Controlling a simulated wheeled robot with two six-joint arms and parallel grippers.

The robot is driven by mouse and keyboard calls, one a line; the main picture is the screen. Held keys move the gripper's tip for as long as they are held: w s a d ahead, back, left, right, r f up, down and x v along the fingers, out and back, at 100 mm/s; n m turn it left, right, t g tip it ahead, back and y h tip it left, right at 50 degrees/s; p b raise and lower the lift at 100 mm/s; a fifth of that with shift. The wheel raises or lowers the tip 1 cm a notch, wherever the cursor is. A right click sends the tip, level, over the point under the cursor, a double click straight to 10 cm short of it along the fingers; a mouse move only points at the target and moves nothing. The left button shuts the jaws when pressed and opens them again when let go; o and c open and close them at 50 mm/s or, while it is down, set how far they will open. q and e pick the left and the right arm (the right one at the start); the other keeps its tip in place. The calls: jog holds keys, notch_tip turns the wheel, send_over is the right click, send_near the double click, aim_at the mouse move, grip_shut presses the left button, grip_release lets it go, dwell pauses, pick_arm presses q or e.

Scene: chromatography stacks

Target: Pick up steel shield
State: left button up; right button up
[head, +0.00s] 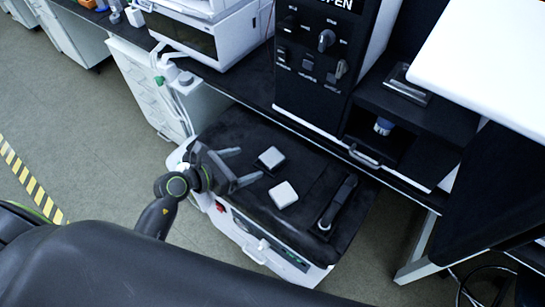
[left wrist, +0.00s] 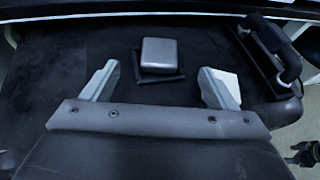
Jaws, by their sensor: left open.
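Two small rounded blocks lie on the black top of a white cart. The grey metallic block (head: 271,158), which I take for the steel shield, rests in a dark square frame; it also shows in the left wrist view (left wrist: 159,53). The paler block (head: 284,194) is nearer the cart's front; in the left wrist view it is partly hidden behind the right-hand finger. My left gripper (head: 249,164) is open and empty. In the left wrist view its fingers (left wrist: 157,70) stand wide to either side of the grey block, which lies slightly beyond the fingertips.
A black bar handle (head: 338,204) stands on the cart top at the right. The cart top (head: 231,126) is otherwise mostly clear. Behind it are a bench with a white instrument (head: 215,35) and a black control panel (head: 318,62). A white surface overhangs at upper right.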

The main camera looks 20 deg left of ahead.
aim_at(276, 153)
pick_arm(q)
jog(key=x, duration=1)
jog(key=shift+d+f, duration=0.1)
jog(key=c, duration=1.3)
